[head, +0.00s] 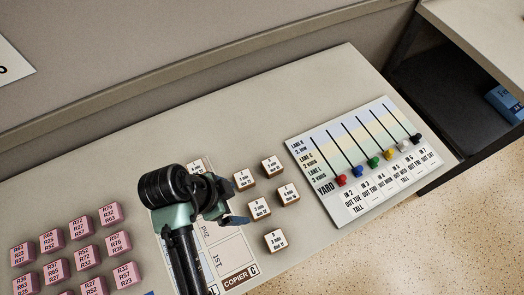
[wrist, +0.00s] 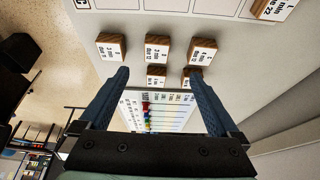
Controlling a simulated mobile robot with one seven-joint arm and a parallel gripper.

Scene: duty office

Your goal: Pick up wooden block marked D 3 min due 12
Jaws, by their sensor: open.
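Several wooden blocks with white printed tops stand on the desk, right of my gripper (head: 236,218) in the head view. The print is too small to tell surely which is marked D. One block (head: 259,208) is closest to the fingers; it also shows centrally in the wrist view (wrist: 157,48). Another block (head: 275,240) stands nearer the front edge, at left in the wrist view (wrist: 111,47). A third (head: 245,179) stands farther back, at right in the wrist view (wrist: 202,51). My gripper is open and empty, its fingers (wrist: 157,73) spread; no block is touched clearly.
Two more wooden blocks (head: 286,194) (head: 271,166) stand towards the yard board (head: 340,190), which has coloured sliders. A printed copier strip (head: 232,262) lies below my arm. Pink blocks (head: 80,228) fill the left. A grey partition (head: 200,50) borders the back.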

